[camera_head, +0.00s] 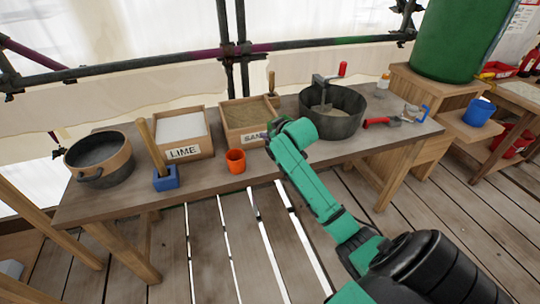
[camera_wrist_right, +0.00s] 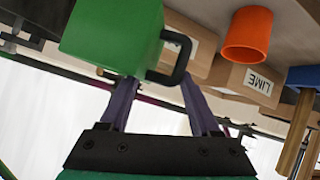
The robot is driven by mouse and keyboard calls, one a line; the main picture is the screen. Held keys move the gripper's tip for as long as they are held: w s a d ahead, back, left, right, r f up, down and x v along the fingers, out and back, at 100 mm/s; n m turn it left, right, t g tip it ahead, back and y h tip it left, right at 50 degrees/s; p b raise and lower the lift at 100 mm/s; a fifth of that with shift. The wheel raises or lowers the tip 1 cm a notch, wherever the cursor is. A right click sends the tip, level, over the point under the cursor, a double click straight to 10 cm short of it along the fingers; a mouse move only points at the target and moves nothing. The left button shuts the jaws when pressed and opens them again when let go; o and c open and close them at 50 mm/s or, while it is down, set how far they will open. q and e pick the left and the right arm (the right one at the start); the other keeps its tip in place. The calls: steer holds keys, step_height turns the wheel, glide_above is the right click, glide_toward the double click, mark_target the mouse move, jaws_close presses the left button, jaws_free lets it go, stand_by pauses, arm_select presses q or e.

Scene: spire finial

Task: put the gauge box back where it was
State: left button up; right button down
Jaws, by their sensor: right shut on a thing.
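The gauge box (camera_wrist_right: 112,38) is a green box with a dark handle on its side, seen in the right wrist view. My right gripper (camera_wrist_right: 158,95) is shut on it, with its purple fingers reaching up to the box and its handle; the fingertips are partly hidden by the box. In the head view my right gripper (camera_head: 267,136) is over the front edge of the sand box, mostly covered by my green arm. I cannot make out the gauge box clearly there. My left gripper is not in view.
Bare bench top shows along the front.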

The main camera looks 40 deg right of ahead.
steer(key=f, duration=0.9)
steer(key=shift+a, duration=0.2)
steer(key=shift+s, duration=0.1)
steer(key=shift+c, duration=0.5)
jaws_free()
steer(key=shift+f, duration=0.1)
